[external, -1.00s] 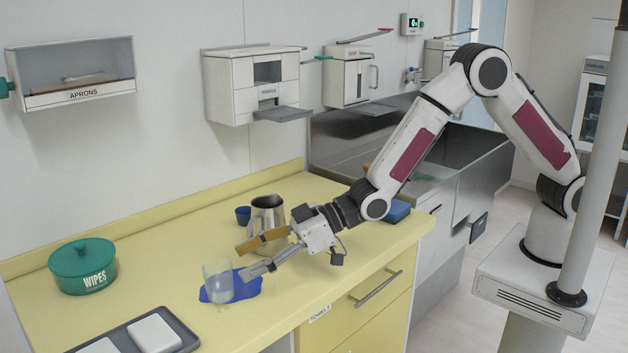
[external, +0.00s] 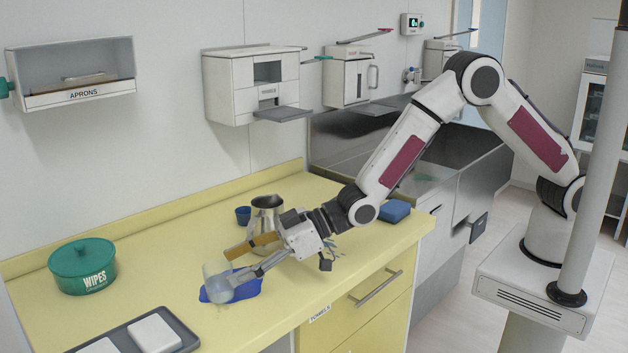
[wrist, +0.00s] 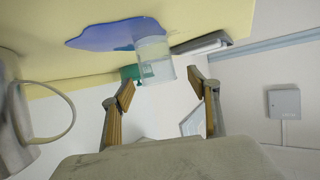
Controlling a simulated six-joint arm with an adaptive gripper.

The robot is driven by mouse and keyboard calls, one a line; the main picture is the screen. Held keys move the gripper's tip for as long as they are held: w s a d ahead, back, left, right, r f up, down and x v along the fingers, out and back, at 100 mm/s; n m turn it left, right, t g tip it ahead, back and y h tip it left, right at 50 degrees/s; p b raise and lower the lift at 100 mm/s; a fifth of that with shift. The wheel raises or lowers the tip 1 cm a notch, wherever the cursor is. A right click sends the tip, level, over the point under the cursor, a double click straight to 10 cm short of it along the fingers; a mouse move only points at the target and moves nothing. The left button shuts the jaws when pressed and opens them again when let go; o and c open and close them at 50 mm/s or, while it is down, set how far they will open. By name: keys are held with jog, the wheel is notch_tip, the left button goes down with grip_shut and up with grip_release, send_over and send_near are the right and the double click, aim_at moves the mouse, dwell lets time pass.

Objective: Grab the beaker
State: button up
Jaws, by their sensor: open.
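My gripper (wrist: 160,87) is empty there. Whether a finger touches the glass I cannot tell.
A green wipes tub (external: 82,267) and a grey tray (external: 182,340) with white items are to the left. A blue block (external: 394,211) lies right.

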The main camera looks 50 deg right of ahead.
aim_at(205, 280)
jog(key=shift+w+a+f, duration=0.1)
jog(key=shift+x, duration=2.45)
jog(key=shift+w+f, duration=0.1)
jog(key=shift+w, duration=0.05)
jog(key=c, duration=1.3)
